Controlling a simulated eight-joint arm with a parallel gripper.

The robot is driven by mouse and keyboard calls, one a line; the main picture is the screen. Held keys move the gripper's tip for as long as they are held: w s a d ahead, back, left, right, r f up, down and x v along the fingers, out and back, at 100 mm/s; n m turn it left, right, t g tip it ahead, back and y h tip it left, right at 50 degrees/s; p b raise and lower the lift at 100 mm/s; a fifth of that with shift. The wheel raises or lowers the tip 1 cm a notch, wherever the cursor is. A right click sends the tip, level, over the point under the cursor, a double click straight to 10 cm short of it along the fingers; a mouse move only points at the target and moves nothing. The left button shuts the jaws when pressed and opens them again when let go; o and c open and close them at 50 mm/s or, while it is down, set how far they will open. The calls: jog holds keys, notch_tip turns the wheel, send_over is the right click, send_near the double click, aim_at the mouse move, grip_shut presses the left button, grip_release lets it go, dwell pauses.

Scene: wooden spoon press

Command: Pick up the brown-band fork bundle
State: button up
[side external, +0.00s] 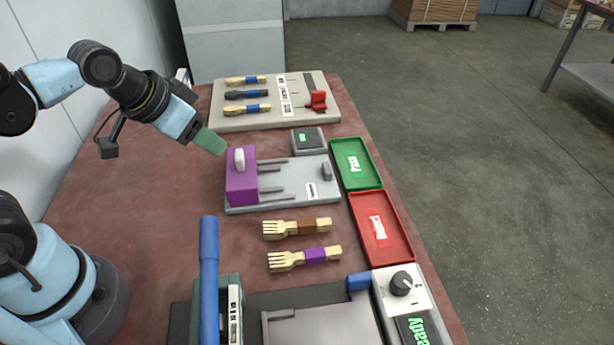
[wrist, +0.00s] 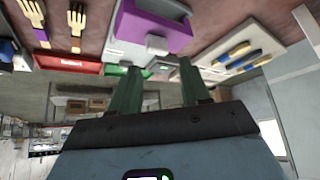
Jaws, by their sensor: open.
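The brown-band fork bundle (side external: 297,228) lies flat on the red-brown table, tines to the left, handle to the right. It also shows at the upper left of the wrist view (wrist: 77,20). A purple-band fork bundle (side external: 305,259) lies beside it, nearer the front; the wrist view shows it too (wrist: 32,18). My gripper (side external: 212,142) has green fingers and is raised at the left of the purple-block fixture, away from both forks. In the wrist view its two fingers (wrist: 160,75) stand apart with nothing between them.
The purple-block fixture (side external: 241,180) stands behind the forks. A green tray (side external: 373,184) and a red tray (side external: 405,252) lie along the right edge. A press with a blue lever (side external: 209,280) stands in front. A board (side external: 225,123) with several banded bundles is at the back.

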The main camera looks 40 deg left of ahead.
jog(key=d+f+m+g+h, duration=0.2)
jog(key=d+m+g, duration=0.2)
jog(key=d+m, duration=0.65)
jog(key=n, duration=0.3)
send_over(297, 223)
jog(key=s+a, duration=0.2)
jog(key=shift+m, duration=0.25)
jog(key=shift+d+f, duration=0.15)
jog(key=shift+f, duration=1.4)
jog(key=shift+d+f, duration=0.1)
jog(key=shift+f, duration=1.4)
jog(key=shift+w+x, duration=0.25)
jog(key=shift+x, duration=2.35)
jog(key=shift+d, duration=0.1)
grip_shut()
